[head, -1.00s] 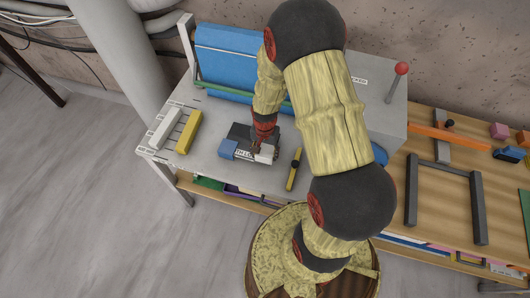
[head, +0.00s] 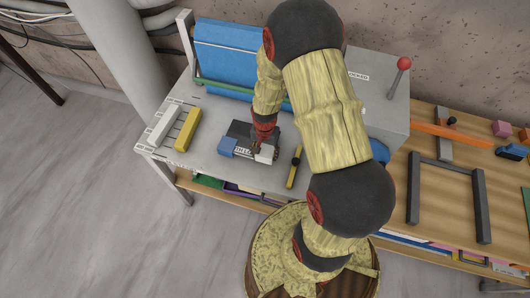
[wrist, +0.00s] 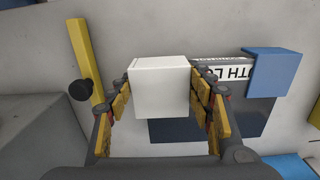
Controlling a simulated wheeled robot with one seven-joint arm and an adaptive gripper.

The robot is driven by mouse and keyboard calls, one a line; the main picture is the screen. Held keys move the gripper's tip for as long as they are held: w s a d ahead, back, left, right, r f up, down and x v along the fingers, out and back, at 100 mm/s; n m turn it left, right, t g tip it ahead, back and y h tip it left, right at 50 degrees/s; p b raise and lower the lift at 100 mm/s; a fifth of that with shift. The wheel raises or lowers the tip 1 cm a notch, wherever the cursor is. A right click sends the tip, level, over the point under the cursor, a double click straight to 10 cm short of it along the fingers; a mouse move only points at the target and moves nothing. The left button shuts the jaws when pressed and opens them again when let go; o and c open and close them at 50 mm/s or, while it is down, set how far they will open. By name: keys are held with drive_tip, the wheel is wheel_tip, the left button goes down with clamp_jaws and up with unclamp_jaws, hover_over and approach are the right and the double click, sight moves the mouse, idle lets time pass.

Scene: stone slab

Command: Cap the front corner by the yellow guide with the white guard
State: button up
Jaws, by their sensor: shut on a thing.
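The dark slab (head: 240,129) lies on the grey bench top with a white lettered label on its front face. A blue guard (head: 227,147) caps its front left corner; it also shows in the wrist view (wrist: 280,72). My gripper (head: 262,145) is shut on the white guard (wrist: 159,87), which sits between both fingers over the slab's front right corner. I cannot tell whether the guard touches the slab or hovers just above. The yellow guide (head: 292,172), with a black knob, stands right of the guard, apart from it. The guard hides the corner beneath.
A white bar (head: 164,124) and a yellow bar (head: 188,130) lie on the bench's left. A blue panel (head: 225,57) stands behind the slab. A red-knobbed lever (head: 403,63) rises at the back right. A wooden table (head: 448,205) adjoins on the right.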

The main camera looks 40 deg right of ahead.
drive_tip(key=shift+f, duration=0.35)
drive_tip(key=o, duration=1.1)
wheel_tip(320, 180, up, 12)
